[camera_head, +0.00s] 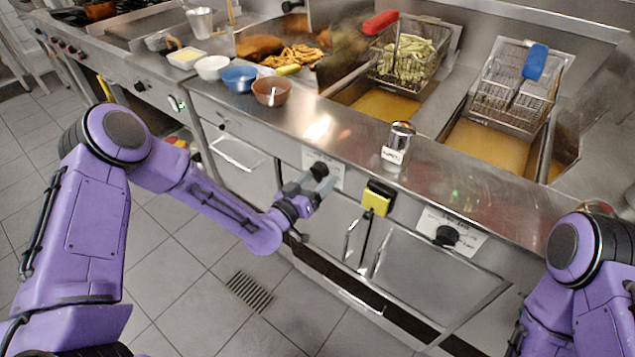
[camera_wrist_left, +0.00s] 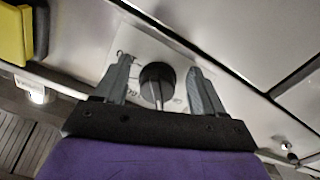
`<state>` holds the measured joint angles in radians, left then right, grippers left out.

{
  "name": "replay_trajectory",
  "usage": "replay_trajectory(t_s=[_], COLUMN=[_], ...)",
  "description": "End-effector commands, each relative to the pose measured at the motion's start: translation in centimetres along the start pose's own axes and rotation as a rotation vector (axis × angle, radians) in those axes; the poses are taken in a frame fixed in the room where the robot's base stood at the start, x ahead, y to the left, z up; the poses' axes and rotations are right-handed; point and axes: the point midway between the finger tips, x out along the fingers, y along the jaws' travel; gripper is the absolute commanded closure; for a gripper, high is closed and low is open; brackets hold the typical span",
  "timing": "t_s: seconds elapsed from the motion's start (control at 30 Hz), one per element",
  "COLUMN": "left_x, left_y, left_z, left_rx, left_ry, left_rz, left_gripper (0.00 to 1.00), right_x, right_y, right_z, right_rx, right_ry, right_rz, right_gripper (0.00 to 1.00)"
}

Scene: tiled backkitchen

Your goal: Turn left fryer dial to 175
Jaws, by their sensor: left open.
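The left fryer dial (camera_head: 319,170) is a round black knob on a white label plate (camera_head: 335,178) on the steel front panel. My left gripper (camera_head: 310,186) is at this dial. In the left wrist view the dial (camera_wrist_left: 157,78) sits between the open fingers of the gripper (camera_wrist_left: 160,88), with gaps on both sides. A pale pointer line on the knob runs toward the gripper's palm. The plate's printed marks are partly covered and too blurred to read. My right arm (camera_head: 580,285) shows at the right; its gripper is out of view.
A yellow box (camera_head: 378,197) is mounted between the left dial and the right fryer dial (camera_head: 446,236). A metal shaker (camera_head: 398,147) and several bowls stand on the counter above. Fryer baskets (camera_head: 408,55) sit behind. The tiled floor in front is clear.

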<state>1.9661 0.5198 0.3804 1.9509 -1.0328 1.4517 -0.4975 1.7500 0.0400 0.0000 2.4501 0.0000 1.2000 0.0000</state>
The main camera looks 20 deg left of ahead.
Motion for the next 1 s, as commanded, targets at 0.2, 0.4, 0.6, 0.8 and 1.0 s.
replay_trajectory(t_s=[0.2,0.4,0.6,0.8,1.0], left_x=[-2.3,-7.2,-10.2,-10.7,-11.2], left_y=[-0.1,-0.1,0.0,0.1,-0.2], left_z=[0.3,0.2,0.1,-0.1,1.5], left_rx=[-0.002,-0.001,-0.001,0.000,-0.016], left_ry=[-0.003,-0.001,0.001,0.002,-0.051], left_rz=[-0.001,-0.001,-0.001,0.000,-0.024], left_gripper=[0.30,0.30,0.30,0.30,0.30], right_x=[0.5,1.3,1.6,1.6,1.6], right_y=[-0.1,-0.1,-0.1,-0.1,-0.1], right_z=[0.2,0.5,0.7,0.6,0.6], right_rx=[0.000,0.000,0.000,0.000,0.000], right_ry=[0.000,0.000,0.000,0.000,0.000], right_rz=[0.000,0.000,0.000,0.000,0.000], right_gripper=[0.32,0.32,0.32,0.32,0.32])
